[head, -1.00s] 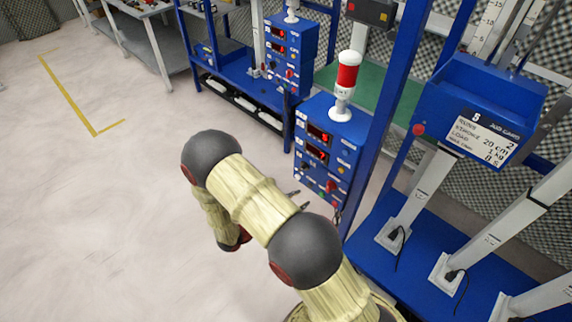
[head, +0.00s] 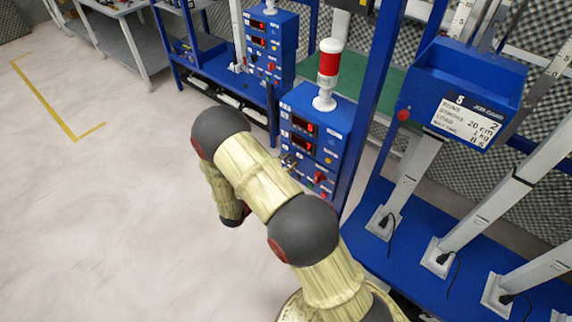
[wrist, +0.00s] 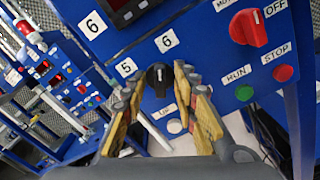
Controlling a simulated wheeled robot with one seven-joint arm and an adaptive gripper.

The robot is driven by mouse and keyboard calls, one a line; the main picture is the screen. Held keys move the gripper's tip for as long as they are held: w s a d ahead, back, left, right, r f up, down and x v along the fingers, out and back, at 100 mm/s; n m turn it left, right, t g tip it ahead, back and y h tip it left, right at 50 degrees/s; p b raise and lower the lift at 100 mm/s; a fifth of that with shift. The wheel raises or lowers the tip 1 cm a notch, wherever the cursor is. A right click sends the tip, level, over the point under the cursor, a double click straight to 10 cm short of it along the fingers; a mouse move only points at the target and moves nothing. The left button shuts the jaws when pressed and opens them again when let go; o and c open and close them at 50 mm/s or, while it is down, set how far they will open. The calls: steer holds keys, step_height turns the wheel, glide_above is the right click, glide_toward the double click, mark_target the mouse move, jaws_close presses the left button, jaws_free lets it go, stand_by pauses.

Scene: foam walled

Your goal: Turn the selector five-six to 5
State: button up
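The five-six selector is a small black knob (wrist: 159,74) on a blue control box, with a "5" label (wrist: 126,67) at its left and a "6" label (wrist: 167,40) above it in the wrist view. Its exact pointing is hard to tell. My gripper (wrist: 161,80) is open, with one finger on each side of the knob in the picture; contact is unclear.
A red MOTOR/OFF switch (wrist: 249,28), a green RUN button (wrist: 244,92) and a red STOP button (wrist: 283,73) are right of the selector. A red-and-white beacon (head: 328,75) stands on the box. A blue bench (head: 410,262) with white columns is at right. Floor at left is clear.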

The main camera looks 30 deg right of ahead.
steer(key=shift+c, duration=1.3)
steer(key=c, duration=0.4)
jaws_close()
